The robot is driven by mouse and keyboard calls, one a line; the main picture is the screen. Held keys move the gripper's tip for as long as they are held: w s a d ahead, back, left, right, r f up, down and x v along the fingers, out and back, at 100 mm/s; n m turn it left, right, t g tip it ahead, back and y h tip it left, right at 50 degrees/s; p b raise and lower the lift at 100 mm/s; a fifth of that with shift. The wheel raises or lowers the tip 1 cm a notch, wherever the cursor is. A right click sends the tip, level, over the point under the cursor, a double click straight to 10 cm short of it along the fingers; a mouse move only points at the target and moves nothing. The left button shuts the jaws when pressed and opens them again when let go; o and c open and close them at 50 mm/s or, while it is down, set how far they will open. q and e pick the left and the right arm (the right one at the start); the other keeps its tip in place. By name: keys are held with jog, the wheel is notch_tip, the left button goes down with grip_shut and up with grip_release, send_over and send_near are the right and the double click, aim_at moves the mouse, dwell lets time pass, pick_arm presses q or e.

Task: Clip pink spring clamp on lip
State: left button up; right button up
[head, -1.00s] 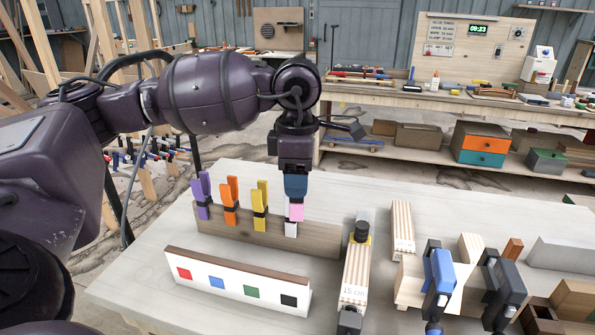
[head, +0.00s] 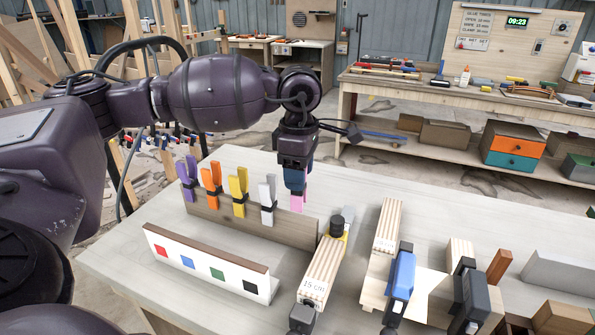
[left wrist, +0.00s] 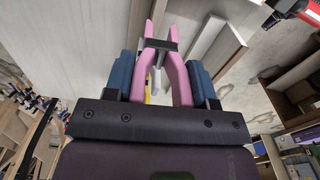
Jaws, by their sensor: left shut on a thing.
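My left gripper (head: 297,182) is shut on the pink spring clamp (head: 298,202), just right of the white spring clamp (head: 267,190). In the left wrist view the pink clamp (left wrist: 177,78) sits between the two blue fingers, its dark middle band showing and its legs towards the palm. In the head view only its pink lower end shows below the fingers; I cannot tell whether it touches the wooden rail (head: 225,218) behind it. A striped laminated wood piece (head: 322,270) marked 15 cm lies to the right. I cannot tell which edge is the lip. My right gripper is not in view.
Purple (head: 187,180), orange (head: 212,187) and yellow (head: 239,192) clamps stand along the rail. A white board with coloured squares (head: 205,275) is in front. Blue (head: 401,275) and dark (head: 470,297) bar clamps stand at right. The pale table (head: 365,185) is clear behind.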

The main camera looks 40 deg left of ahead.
pick_arm(q)
jog(key=shift+w+d+m, duration=0.2)
jog(key=shift+w+m, duration=0.15)
jog(key=shift+m, duration=0.05)
jog(key=shift+s+a, duration=0.15)
jog(key=shift+a, duration=0.05)
jog(key=shift+d, duration=0.1)
jog(key=shift+f+b, duration=0.7)
jog(key=shift+f, duration=0.45)
